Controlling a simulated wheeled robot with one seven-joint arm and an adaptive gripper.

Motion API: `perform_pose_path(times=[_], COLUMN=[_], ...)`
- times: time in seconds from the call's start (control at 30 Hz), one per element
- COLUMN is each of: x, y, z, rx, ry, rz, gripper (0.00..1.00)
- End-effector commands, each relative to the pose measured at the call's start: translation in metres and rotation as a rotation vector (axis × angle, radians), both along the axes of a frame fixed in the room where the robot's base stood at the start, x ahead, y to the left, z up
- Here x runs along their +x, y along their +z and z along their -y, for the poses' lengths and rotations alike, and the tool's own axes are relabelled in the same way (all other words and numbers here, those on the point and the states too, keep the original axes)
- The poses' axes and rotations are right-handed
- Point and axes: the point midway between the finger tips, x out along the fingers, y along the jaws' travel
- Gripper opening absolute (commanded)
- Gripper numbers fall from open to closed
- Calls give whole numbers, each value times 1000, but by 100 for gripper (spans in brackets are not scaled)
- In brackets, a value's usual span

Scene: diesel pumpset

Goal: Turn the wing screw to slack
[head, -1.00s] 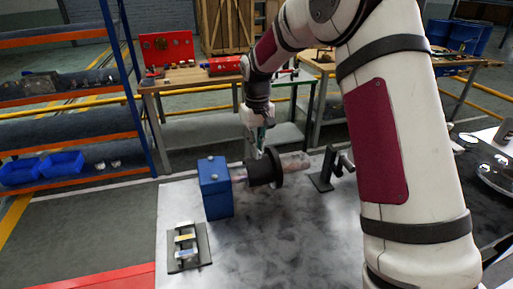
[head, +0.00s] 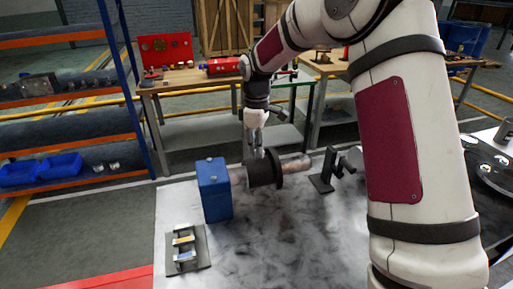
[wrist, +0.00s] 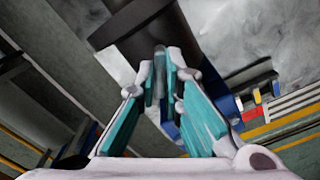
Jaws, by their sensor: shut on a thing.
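The wing screw (wrist: 160,62) shows in the wrist view as a small grey piece between my fingertips, mostly hidden by them. My gripper (head: 257,152) points down at the top of a black collar in the head view. In the wrist view my gripper (wrist: 160,72) is shut on the wing screw, its teal-sided fingers close together. The black collar (head: 266,172) sits around a horizontal shaft (head: 294,163). The shaft runs from a blue block (head: 214,188) on the left. The angle of the screw's wings cannot be made out.
A black stand (head: 322,182) is on the right of the shaft. A dark plate with small parts (head: 203,263) lies at the front left of the pale surface (head: 280,245). The front middle is clear. A shelf and workbench (head: 180,77) stand behind.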

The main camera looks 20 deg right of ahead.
Motion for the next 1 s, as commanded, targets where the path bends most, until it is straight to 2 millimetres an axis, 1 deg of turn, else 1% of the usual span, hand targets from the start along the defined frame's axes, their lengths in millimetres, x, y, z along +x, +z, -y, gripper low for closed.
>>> perform_pose_path(times=[0.1,0.33,0.77,0.8,0.87,0.9,1.0], x=[1,1,1,1,1,1,1], y=[1,1,1,1,1,1,1], z=[0,0,0,0,0,0,0], rx=[1,0,0,0,0,0,0], ry=[48,100,109,109,108,108,108], rz=[4,4,4,4,4,4,2], gripper=[0,0,0,10,24,28,28])
